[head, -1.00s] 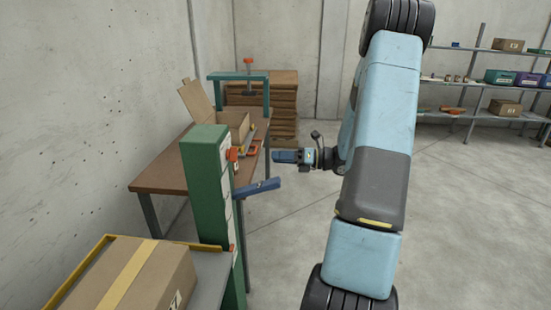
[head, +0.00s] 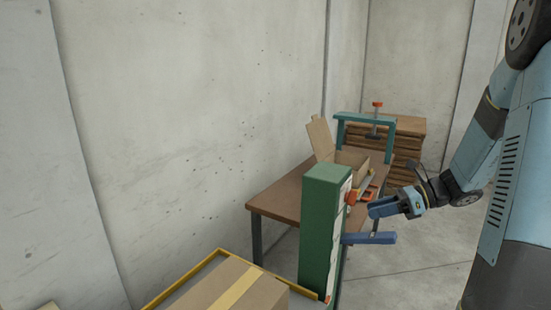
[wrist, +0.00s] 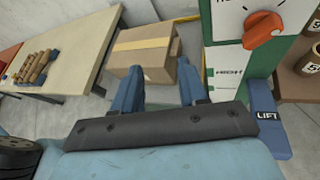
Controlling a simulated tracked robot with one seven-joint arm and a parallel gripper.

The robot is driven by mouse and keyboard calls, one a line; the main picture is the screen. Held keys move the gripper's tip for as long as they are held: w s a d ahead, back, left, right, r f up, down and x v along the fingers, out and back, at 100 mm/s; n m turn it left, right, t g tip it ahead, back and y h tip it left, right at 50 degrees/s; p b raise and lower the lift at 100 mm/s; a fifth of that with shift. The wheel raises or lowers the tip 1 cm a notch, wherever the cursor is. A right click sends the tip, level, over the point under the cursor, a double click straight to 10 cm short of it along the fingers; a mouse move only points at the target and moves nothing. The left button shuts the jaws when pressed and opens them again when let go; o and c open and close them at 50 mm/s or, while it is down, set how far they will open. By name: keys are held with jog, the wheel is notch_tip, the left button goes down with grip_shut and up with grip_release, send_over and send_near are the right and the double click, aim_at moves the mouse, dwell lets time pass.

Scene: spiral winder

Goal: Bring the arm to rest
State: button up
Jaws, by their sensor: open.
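My gripper (head: 374,208) is open and empty in the head view, pointing left just above the blue lever (head: 368,238) of the green post (head: 320,225). In the wrist view my gripper (wrist: 158,84) shows two blue fingers apart, with nothing held between them. The blue lever, marked LIFT, also shows there (wrist: 268,120), right of the fingers. The orange knob (head: 351,198) on the post is close to the fingertips in the head view; it also shows in the wrist view (wrist: 264,28). I cannot tell whether the gripper touches anything. My arm reaches in from the right.
Stacked boards (head: 405,140) are at the back. Bare floor (head: 410,262) lies right of the post.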

jog(key=s+a+r+n+g+h, duration=0.1)
jog(key=s+a+r+n+h, duration=0.2)
jog(key=s+n, duration=0.2)
jog(key=s+a+r+n+g+h, duration=0.1)
jog(key=s+a+r+n+h, duration=0.1)
jog(key=s+a+n+h, duration=0.3)
jog(key=s+d+r+n+t+h, duration=0.2)
jog(key=s+r+n, duration=0.1)
jog(key=s+n, duration=0.2)
jog(key=s+d+r+n+t+h, duration=0.1)
jog(key=s+r+n+t+h, duration=0.1)
jog(key=s+n, duration=0.4)
jog(key=shift+d+r+n+t+h, duration=0.4)
jog(key=shift+r+n+h, duration=0.1)
jog(key=shift+r+n, duration=0.6)
jog(key=shift+w+r, duration=0.1)
